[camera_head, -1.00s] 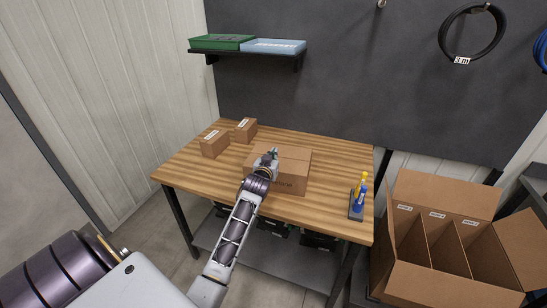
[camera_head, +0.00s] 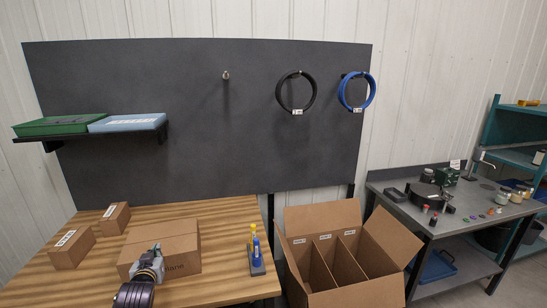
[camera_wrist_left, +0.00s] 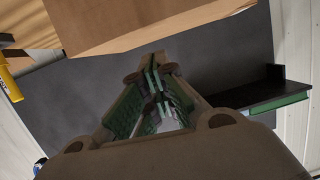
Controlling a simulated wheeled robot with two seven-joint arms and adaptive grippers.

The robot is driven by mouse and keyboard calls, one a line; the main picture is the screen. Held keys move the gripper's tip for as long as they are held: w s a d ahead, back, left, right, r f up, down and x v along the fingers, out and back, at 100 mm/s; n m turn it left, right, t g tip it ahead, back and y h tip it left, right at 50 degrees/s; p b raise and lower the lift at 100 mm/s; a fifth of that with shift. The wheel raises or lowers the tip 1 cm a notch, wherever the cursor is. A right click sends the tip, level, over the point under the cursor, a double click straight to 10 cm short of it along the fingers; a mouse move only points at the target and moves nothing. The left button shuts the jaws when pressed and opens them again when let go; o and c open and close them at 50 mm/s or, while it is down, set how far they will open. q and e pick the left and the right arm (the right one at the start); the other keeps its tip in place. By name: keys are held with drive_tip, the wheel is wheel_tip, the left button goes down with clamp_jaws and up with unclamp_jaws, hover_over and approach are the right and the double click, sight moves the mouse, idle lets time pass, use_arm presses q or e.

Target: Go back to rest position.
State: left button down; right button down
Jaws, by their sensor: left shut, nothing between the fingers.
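My left gripper (camera_head: 150,262) is shut and empty. In the head view it overlaps the front of the closed cardboard box (camera_head: 183,244) on the wooden table (camera_head: 225,215); I cannot tell whether they touch. In the left wrist view the fingers (camera_wrist_left: 155,68) meet at their tips, and a cardboard box (camera_wrist_left: 150,22) fills the top of the picture. My right gripper is not in view.
Two small boxes (camera_head: 72,248) (camera_head: 115,218) sit at the table's left. A marker stand (camera_head: 256,262) is near its right edge. An open divided carton (camera_head: 345,256) stands right of the table. A shelf (camera_head: 92,134) juts from the dark wall panel (camera_head: 200,160).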

use_arm(q)
drive_tip(key=s+d+f+m+g+h, duration=0.2)
drive_tip(key=s+d+f+g, duration=0.3)
drive_tip(key=s, duration=0.6)
drive_tip(key=s+d+f+m+g+h, duration=0.1)
drive_tip(key=s+d+f+g, duration=0.15)
drive_tip(key=s+d, duration=0.6)
drive_tip(key=s+d+f+m+g+h, duration=0.25)
drive_tip(key=s+d+f, duration=0.2)
drive_tip(key=s, duration=0.75)
drive_tip(key=s+f+g, duration=0.2)
drive_tip(key=s+f, duration=0.1)
drive_tip(key=f, duration=3.1)
drive_tip(key=s+a+f, duration=0.2)
drive_tip(key=s+f, duration=0.7)
drive_tip(key=s, duration=0.2)
drive_tip(key=s+a+f+g, duration=0.1)
drive_tip(key=s+f, duration=0.9)
drive_tip(key=s, duration=0.1)
drive_tip(key=shift+a+y, duration=0.35)
drive_tip(key=shift+y, duration=0.1)
